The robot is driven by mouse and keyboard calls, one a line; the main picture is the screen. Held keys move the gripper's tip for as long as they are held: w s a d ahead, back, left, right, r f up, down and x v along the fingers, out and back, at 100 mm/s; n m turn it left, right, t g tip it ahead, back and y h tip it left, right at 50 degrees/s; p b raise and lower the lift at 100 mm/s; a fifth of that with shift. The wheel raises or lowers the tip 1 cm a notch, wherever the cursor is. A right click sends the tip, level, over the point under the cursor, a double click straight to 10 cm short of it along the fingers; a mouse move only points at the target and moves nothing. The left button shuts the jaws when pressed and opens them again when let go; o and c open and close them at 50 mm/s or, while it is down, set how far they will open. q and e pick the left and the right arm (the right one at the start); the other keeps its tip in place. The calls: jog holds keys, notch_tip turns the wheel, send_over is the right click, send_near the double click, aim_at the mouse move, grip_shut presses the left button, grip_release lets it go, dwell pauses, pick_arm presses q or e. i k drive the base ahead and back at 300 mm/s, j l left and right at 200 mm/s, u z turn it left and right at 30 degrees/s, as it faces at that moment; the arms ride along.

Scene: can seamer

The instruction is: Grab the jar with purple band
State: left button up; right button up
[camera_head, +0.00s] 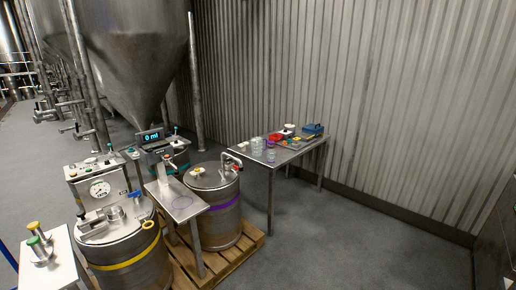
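A small clear jar (271,155) stands near the front left of the steel table (284,158). A purple tint shows at its upper part, which looks like a purple band, but it is too small to be sure. Another clear jar (257,145) stands just left of it. Neither of my grippers is in view.
A steel keg with a purple band (218,213) and a keg with a yellow band (128,262) stand on a wooden pallet (238,262) before the table. A small steel stand (177,203) is between them. A red bowl (275,137) and a blue box (313,129) crowd the tabletop. Floor (370,235) at right is clear.

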aim_at(271, 157)
jog(key=i+z, duration=0.25)
jog(key=i, duration=0.25)
jog(key=i+z, duration=0.3)
jog(key=i, duration=0.2)
jog(key=i+j+z, duration=0.2)
jog(key=i, duration=0.7)
jog(key=i+u, duration=0.35)
jog(key=i+l+u, duration=0.7)
jog(key=i, duration=0.15)
jog(key=j, duration=0.1)
